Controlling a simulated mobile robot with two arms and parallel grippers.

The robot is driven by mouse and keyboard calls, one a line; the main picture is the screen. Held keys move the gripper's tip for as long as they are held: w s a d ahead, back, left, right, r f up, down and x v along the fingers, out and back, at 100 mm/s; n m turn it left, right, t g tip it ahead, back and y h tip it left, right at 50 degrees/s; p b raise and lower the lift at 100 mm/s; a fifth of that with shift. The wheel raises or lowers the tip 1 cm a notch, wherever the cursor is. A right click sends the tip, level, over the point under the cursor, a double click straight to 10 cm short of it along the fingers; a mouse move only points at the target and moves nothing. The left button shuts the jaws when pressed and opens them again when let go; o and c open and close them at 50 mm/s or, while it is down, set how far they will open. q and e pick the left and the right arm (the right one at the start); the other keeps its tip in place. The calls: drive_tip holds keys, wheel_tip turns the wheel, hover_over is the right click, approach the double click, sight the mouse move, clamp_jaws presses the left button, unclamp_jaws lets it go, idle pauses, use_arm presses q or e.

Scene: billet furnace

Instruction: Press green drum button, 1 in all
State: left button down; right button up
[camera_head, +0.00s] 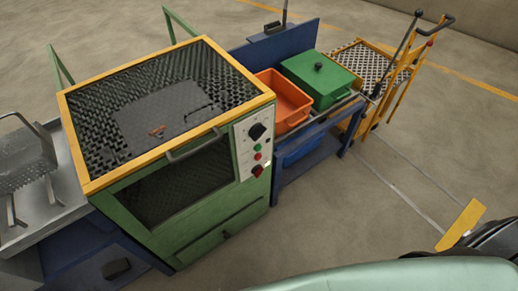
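The green button (257,147) is a small round button on the pale control panel (245,160) at the right front of the green furnace cabinet (196,222). It sits below a black rotary knob (256,131) and just above a small red button (257,156). A larger red control (257,171) is lower on the panel. The green button is unobstructed. Whether it is pressed in is too small to tell. Neither of my grippers can be made out in this view.
The cabinet has a yellow-framed mesh top (90,188) and a front handle (195,146). A blue bench (320,152) right of it holds an orange bin (288,97) and a green lidded box (316,82). A yellow cart (401,75) stands farther right. Floor in front is open.

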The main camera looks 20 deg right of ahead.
clamp_jaws()
drive_tip(key=shift+d, duration=0.1)
idle(1.4)
